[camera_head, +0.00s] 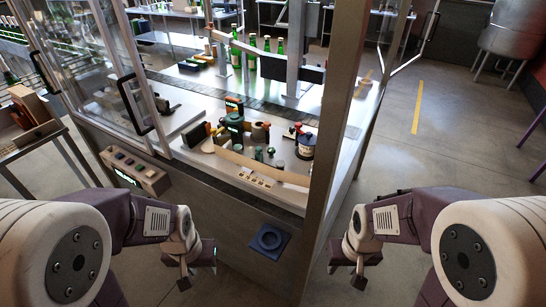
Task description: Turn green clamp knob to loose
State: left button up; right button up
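A small dark green knob (259,154) stands upright on the machine's white worktop, behind its tan front rail. I take it for the green clamp knob; its setting is too small to read. My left gripper (194,272) hangs low in front of the machine, below the worktop and well apart from the knob. My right gripper (350,272) hangs low to the right of the machine's corner post, also far from the knob. Both point downward and nothing shows in them. Their fingers are too small and dark to tell whether they are open or shut.
The machine's metal corner post (335,150) stands between my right arm and the knob. A glass door (90,80) with a black handle is at the left. A control box (135,170), a blue pad (269,240) and green bottles (252,50) are around.

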aim_at(271, 151)
jog(key=i+j, duration=0.15)
jog(key=j, duration=0.25)
jog(key=i+j, duration=0.15)
jog(key=j, duration=0.25)
jog(key=i+j, duration=0.15)
jog(key=j, duration=0.25)
jog(key=i+j, duration=0.15)
jog(key=i, duration=0.45)
jog(key=j+u, duration=0.05)
